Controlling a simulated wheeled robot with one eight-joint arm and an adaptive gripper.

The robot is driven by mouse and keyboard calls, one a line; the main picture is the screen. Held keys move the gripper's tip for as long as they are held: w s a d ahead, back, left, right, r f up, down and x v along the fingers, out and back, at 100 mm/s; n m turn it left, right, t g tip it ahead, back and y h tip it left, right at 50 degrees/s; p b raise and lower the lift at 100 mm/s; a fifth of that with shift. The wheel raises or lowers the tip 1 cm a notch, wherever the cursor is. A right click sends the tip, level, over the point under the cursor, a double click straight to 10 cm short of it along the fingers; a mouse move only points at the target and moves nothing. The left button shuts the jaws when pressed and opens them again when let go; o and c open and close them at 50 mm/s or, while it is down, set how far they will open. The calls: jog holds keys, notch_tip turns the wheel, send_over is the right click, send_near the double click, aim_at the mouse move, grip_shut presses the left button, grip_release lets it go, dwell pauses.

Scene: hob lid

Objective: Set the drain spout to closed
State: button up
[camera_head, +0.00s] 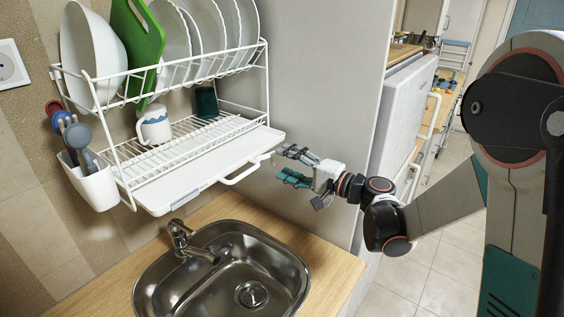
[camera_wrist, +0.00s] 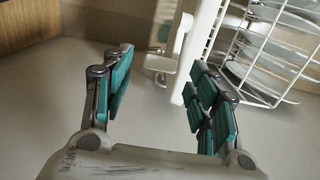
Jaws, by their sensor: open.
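The drip tray (camera_head: 165,195) is a white slab under the two-tier dish rack, with a white bar handle (camera_head: 240,175) along its front. A small white piece (camera_head: 264,157) at the tray's right end looks like the drain spout; its setting cannot be told. In the wrist view a short white piece (camera_wrist: 160,63) that may be the spout lies beyond the fingertips, beside the tray edge. My gripper (camera_head: 284,164) is open and empty, just right of the tray's end. In the wrist view its teal-padded fingers (camera_wrist: 160,78) are spread apart, the right one close to the white tray edge.
The rack (camera_head: 132,178) holds plates, a bowl, a green board and a mug (camera_head: 154,124). A white utensil cup (camera_head: 93,180) hangs at its left. A steel sink (camera_head: 175,277) with a tap (camera_head: 181,238) sits in the wooden counter below. A grey panel (camera_head: 320,70) stands behind my gripper.

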jog(key=v, duration=0.9)
jog(key=shift+s+d, duration=0.2)
jog(key=shift+d, duration=0.05)
